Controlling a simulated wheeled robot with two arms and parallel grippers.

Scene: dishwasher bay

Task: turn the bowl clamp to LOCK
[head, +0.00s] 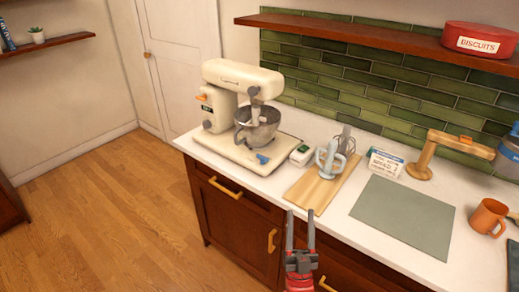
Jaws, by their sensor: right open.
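A cream stand mixer (240,85) stands on the left part of the white counter, its head level over a steel bowl (258,126). A small blue lever (262,158) sits on the mixer's base plate (235,153), in front of the bowl. It looks like the bowl clamp; its markings are too small to read. My right gripper (300,216) is at the bottom centre, in front of the counter edge. Its two fingers point up in the picture, apart and empty, away from the lever. My left gripper is not in view.
Right of the mixer are a small green-and-white box (300,155), a wooden board (317,187) with mixer attachments, a lettered card (386,163) and a grey-green mat (403,216). An orange mug (488,217) and a wooden stand (428,155) are farther right. A shelf (370,38) hangs above.

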